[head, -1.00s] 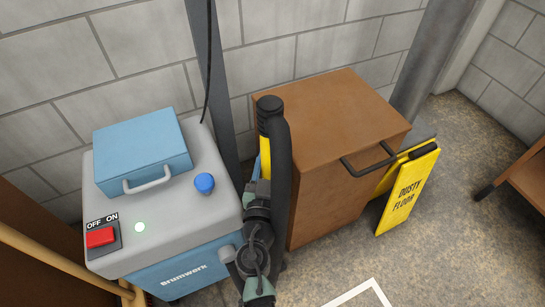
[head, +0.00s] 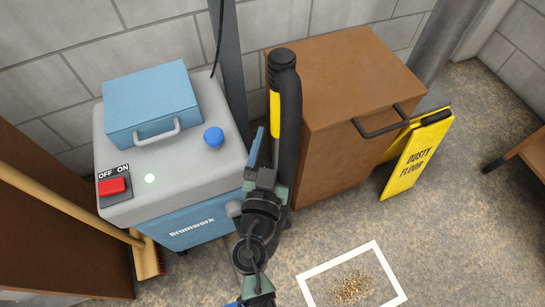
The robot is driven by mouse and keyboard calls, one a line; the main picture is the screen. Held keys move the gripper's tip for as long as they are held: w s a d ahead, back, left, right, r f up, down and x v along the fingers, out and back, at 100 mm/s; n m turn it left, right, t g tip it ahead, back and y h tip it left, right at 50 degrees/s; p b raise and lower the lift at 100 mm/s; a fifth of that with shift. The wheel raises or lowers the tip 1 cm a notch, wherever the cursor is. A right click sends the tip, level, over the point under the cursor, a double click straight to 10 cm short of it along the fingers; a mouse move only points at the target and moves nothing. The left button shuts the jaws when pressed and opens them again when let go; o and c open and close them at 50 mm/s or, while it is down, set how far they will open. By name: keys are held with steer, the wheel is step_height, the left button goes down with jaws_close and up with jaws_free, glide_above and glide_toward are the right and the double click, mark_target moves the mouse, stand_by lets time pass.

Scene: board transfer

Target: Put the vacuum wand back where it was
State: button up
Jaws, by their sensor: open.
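The vacuum wand (head: 275,108), with a yellow section and a black curved top, stands upright between the blue and grey vacuum machine (head: 193,228) and the brown cabinet (head: 340,150). A black hose (head: 291,120) runs down its right side. My gripper (head: 258,150) is open, close to the wand's left side, with a blue finger visible. I cannot tell whether it touches the wand. The wand's lower part is hidden behind my arm, so how it is held up does not show.
A yellow "Dusty Floor" sign (head: 417,155) stands right of the cabinet. A white floor outline (head: 337,257) holds a brown dust pile (head: 354,289). A broom (head: 150,257) leans at lower left. Floor is clear at lower right.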

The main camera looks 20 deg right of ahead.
steer(key=shift+v, duration=2.45)
